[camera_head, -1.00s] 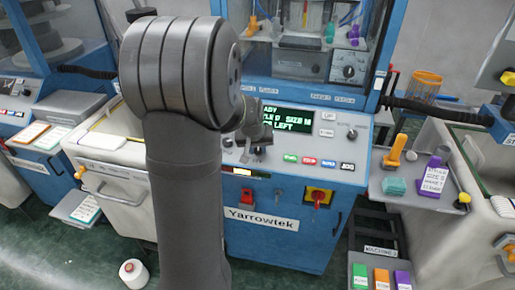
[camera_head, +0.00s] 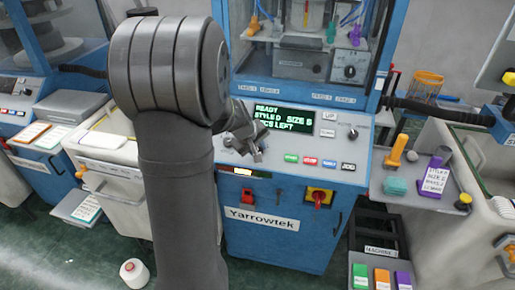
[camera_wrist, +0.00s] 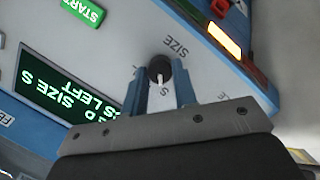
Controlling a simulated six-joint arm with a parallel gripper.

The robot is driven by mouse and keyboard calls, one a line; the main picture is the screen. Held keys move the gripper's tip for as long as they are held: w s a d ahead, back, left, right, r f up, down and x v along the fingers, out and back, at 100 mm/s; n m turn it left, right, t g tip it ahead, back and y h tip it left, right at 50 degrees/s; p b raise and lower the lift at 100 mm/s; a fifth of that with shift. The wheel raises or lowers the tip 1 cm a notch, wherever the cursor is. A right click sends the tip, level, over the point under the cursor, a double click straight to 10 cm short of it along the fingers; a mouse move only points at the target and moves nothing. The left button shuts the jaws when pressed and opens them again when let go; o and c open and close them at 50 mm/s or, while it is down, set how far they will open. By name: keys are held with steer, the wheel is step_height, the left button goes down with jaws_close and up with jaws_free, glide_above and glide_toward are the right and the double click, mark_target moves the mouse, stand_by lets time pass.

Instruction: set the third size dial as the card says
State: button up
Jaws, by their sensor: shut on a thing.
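My gripper (camera_head: 248,152) is at the control panel (camera_head: 347,172) of the blue middle machine. In the wrist view its two fingers (camera_wrist: 161,80) are shut on a black size dial (camera_wrist: 159,66), whose white pointer line shows. "SIZE" is printed beside the dial. The machine's display (camera_head: 283,117) reads ready, a style, and size S; it also shows upside down in the wrist view (camera_wrist: 70,85). A small white card (camera_head: 435,180) on a purple stand is at the right; its small print is hard to read. In the head view my arm hides part of the panel's left end.
Close to the dial are a START button (camera_wrist: 82,10) and a lit indicator (camera_wrist: 224,39). Another knob (camera_head: 352,132) sits at the panel's right. A red switch (camera_head: 247,197) and a yellow-red rotary switch (camera_head: 319,196) are below.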

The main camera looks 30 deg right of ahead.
steer(key=shift+n, duration=0.5)
steer(key=o, duration=1)
steer(key=v, duration=1.7)
steer(key=shift+a, duration=0.35)
steer(key=shift+s, duration=0.1)
steer(key=x, duration=1.7)
steer(key=shift+d, duration=0.35)
